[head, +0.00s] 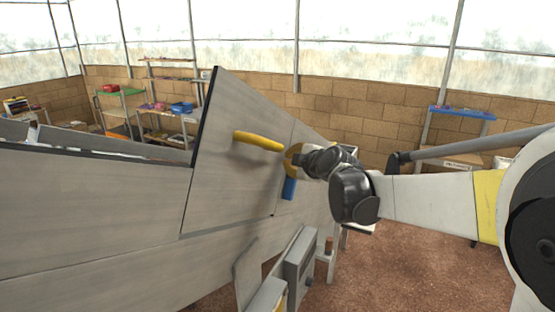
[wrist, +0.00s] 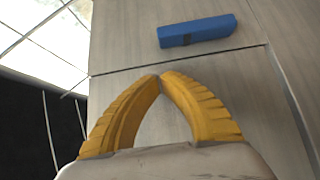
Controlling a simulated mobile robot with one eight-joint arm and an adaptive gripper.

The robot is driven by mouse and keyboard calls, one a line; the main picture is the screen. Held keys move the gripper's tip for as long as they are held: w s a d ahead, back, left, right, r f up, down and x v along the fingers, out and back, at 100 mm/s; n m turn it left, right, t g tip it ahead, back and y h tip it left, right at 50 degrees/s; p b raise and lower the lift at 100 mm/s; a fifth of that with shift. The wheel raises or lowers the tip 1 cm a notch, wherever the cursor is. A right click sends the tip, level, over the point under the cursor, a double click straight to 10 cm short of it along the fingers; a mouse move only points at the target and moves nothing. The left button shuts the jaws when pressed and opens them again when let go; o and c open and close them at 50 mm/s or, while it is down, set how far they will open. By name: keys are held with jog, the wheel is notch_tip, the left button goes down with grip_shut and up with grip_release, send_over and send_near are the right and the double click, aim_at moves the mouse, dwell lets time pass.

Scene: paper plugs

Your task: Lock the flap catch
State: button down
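The flap catch is a blue bar (head: 289,188) on the grey panelling, close to the flap's right-hand seam. In the wrist view the blue catch (wrist: 205,30) lies lengthwise across the upper middle, just beyond a dark seam, with a dark band near its middle. The grey flap (head: 225,165) carries a yellow handle (head: 258,141). My gripper (head: 290,160) is just above the catch in the head view. In the wrist view its yellow fingers (wrist: 161,77) meet at the tips with nothing between them. The fingertips are apart from the catch; whether they touch the panel is unclear.
A grey box-like fixture (head: 300,262) stands below the panel. Shelves (head: 165,110) with coloured items stand at the back left, and a blue-topped shelf (head: 462,113) at the back right. A brick wall (head: 375,120) runs behind. The brown floor (head: 400,270) at lower right is clear.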

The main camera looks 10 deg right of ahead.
aim_at(290, 159)
jog(key=w, duration=0.1)
jog(key=w+d+f, duration=0.2)
jog(key=w, duration=0.1)
jog(key=shift+f+p, duration=0.2)
jog(key=shift+p, duration=0.2)
jog(key=shift+a, duration=0.1)
jog(key=shift+w+d+m+g+y, duration=0.3)
jog(key=shift+w+d+m+g, duration=0.3)
jog(key=shift+g, duration=0.4)
jog(key=shift+w+m+g, duration=0.2)
jog(key=shift+m+g, duration=0.1)
jog(key=shift+g, duration=0.1)
jog(key=shift+w+d+f+m+g+y, duration=0.15)
jog(key=shift+w+d+m+g+y, duration=0.15)
jog(key=shift+g, duration=0.1)
dwell(1.0)
